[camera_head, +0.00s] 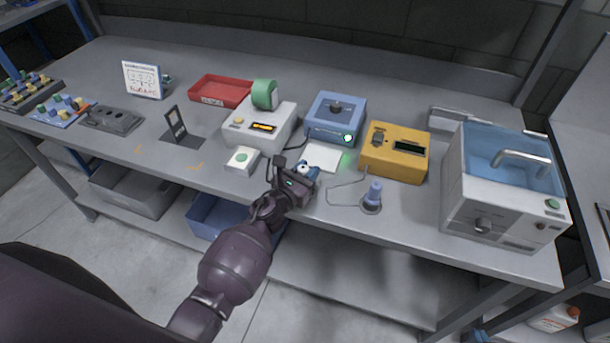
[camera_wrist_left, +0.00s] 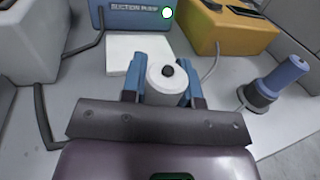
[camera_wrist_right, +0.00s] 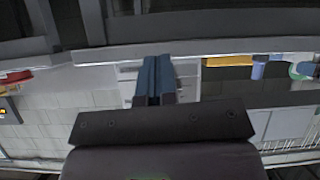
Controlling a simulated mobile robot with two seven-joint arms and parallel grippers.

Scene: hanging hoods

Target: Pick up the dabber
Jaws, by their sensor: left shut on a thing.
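My left gripper (camera_head: 302,170) is shut on a white round piece with a black knob on top, which may be the dabber (camera_head: 304,168). In the left wrist view this white piece (camera_wrist_left: 167,82) sits between the blue fingers of the left gripper (camera_wrist_left: 160,80), with a finger on each side. It is in front of a flat white pad (camera_head: 325,157); whether its base touches the bench cannot be told. My right gripper (camera_wrist_right: 157,80) shows only in its own wrist view, fingers together with nothing seen between them.
A blue suction pump box (camera_head: 336,120) stands behind, a yellow box (camera_head: 395,155) to its right. A blue-handled tool (camera_head: 374,193) stands in a dark holder with a thin tube. A white box with a green button (camera_head: 242,160) lies left; a large basin unit (camera_head: 500,195) is right.

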